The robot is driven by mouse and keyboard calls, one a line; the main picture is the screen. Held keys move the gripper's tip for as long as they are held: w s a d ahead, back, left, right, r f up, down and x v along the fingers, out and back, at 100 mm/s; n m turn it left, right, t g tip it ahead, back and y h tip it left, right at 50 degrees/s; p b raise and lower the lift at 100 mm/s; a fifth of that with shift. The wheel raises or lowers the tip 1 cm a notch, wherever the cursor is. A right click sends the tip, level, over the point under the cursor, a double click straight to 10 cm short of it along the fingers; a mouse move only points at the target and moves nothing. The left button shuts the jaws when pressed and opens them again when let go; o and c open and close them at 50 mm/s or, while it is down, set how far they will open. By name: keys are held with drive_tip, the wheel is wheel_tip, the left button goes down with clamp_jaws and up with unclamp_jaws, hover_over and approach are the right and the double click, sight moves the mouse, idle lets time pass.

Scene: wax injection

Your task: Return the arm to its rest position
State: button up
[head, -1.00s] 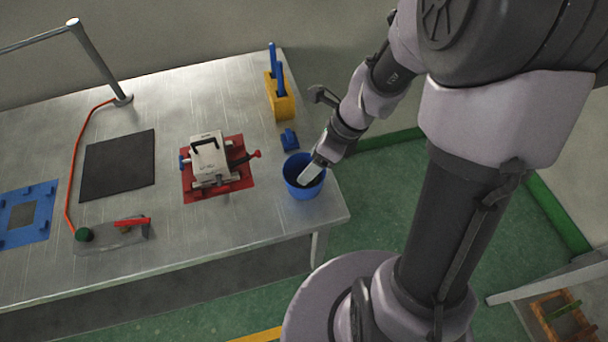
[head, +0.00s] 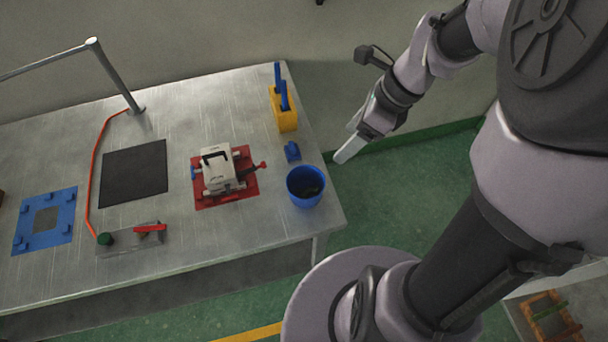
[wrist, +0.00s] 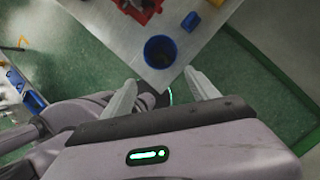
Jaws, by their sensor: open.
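My gripper (head: 350,143) is at the end of my raised arm, just past the right edge of the metal table (head: 262,232), above the green floor. In the wrist view its two fingers (wrist: 163,98) are spread apart with nothing between them. The blue bucket (head: 306,187) stands on the table's right corner, with something dark inside it; the gripper is apart from it, up and to the right. The bucket also shows in the wrist view (wrist: 160,51), beyond the fingertips.
On the table are a white machine (head: 218,172) on a red mat, a yellow holder (head: 285,119) with blue-handled tools, a small blue block (head: 292,151), a black mat (head: 134,174) and a blue frame (head: 63,226). A metal post (head: 115,75) stands at the back. A wooden rack (head: 553,318) is at lower right.

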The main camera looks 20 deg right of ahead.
idle(0.3)
drive_tip(key=s+a+r+n+t+h+b, duration=0.2)
drive_tip(key=s+a+n+t+b, duration=0.2)
drive_tip(key=n, duration=1.7)
drive_tip(key=s+a+b, duration=0.3)
drive_tip(key=s+a, duration=0.2)
drive_tip(key=a, duration=0.1)
drive_tip(key=shift+s+a+r, duration=0.2)
drive_tip(key=shift+s+r, duration=0.15)
drive_tip(key=shift+s, duration=0.05)
